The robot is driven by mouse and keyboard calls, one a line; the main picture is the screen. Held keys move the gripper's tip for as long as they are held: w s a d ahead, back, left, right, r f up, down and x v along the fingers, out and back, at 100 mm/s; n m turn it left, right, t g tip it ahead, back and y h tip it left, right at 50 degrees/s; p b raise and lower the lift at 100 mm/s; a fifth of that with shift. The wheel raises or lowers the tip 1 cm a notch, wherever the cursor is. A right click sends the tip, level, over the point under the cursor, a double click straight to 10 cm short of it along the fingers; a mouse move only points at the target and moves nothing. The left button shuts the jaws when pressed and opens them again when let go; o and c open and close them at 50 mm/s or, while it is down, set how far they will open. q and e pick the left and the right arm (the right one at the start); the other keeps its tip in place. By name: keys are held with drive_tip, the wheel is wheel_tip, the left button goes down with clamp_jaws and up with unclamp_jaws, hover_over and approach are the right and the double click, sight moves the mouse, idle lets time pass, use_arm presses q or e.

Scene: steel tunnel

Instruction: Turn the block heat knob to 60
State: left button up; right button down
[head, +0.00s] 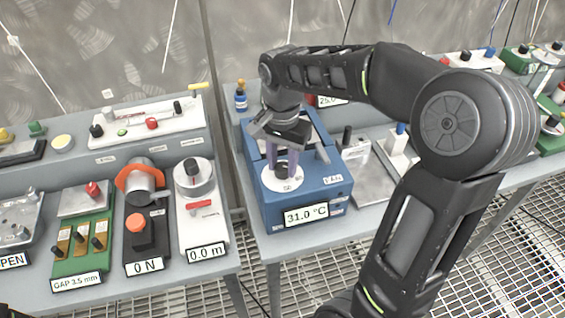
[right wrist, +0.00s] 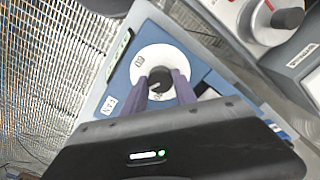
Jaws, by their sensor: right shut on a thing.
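The block heater is a blue box (head: 328,192) on the right-hand bench, with a front display (head: 306,214) reading 31.0 °C. A white round dial (head: 274,184) lies on its top, and it also shows in the right wrist view (right wrist: 148,58). The black block heat knob (right wrist: 160,77) stands at the dial's middle. My right gripper (head: 284,166) reaches down from above with its purple fingers shut on the knob, one on each side. In the head view the fingers hide most of the knob.
On the left bench stand a device with a 0.0 m display (head: 206,253), one reading 0 N (head: 145,264) and a green gap gauge (head: 82,250). A small blue bottle (head: 241,98) stands behind the heater. A grey metal device (head: 365,172) stands close to its right.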

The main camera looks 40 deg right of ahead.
sight(283, 167)
drive_tip(key=shift+m, duration=0.3)
drive_tip(key=c, duration=1)
unclamp_jaws()
drive_tip(key=shift+r, duration=0.1)
wheel_tip(283, 167, up, 8)
drive_tip(key=shift+f+b, duration=0.15)
drive_tip(key=shift+b, duration=0.15)
